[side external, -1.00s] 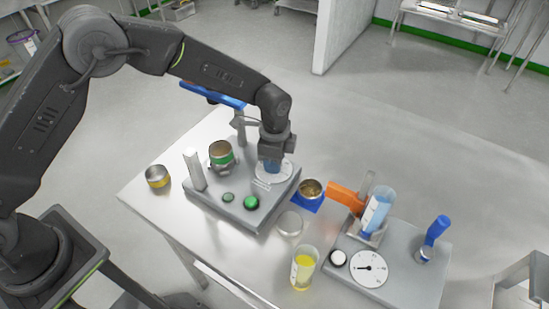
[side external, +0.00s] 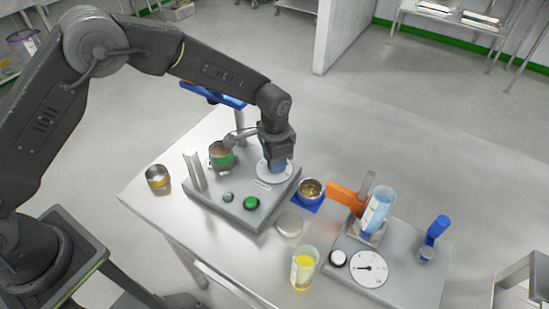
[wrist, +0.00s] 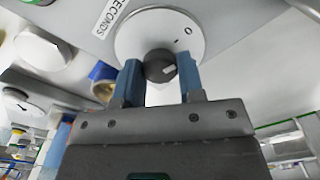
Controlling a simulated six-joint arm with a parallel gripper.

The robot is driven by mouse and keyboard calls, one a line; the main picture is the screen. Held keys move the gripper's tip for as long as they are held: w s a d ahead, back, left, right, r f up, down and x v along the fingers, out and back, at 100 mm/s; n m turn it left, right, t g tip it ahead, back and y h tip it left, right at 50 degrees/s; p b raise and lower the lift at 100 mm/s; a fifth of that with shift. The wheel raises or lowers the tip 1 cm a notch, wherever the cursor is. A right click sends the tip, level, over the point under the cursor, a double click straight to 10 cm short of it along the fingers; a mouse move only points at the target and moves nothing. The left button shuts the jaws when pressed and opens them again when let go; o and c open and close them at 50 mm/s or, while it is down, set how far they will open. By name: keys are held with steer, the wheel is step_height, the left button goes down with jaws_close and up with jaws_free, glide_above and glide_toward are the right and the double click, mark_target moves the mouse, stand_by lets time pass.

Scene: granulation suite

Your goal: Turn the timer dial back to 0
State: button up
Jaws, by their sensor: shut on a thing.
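The timer dial is a white round plate (wrist: 128,40) on a grey panel, marked "SECONDS" beside it and 0 near its right side in the wrist view. A dark knob (wrist: 153,66) sits at its middle. The pale mark on the knob faces right, below the line toward the 0. My gripper (wrist: 157,75) has its two blue fingers shut on the knob, one on each side. In the side view my gripper (side external: 278,167) points down over the dial plate (side external: 262,174), and the knob is hidden.
The dial's grey base (side external: 225,206) also carries a green button (side external: 251,203), a silver post (side external: 194,168) and a green-banded cup (side external: 221,156). A blue-based pot (side external: 311,188), a yellow-filled beaker (side external: 303,268) and a second device (side external: 400,285) stand to the right.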

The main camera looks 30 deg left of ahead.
steer(key=shift+n, duration=0.9)
steer(key=o, duration=0.9)
step_height(320, 180, up, 14)
steer(key=shift+f, duration=0.1)
stand_by(0.3)
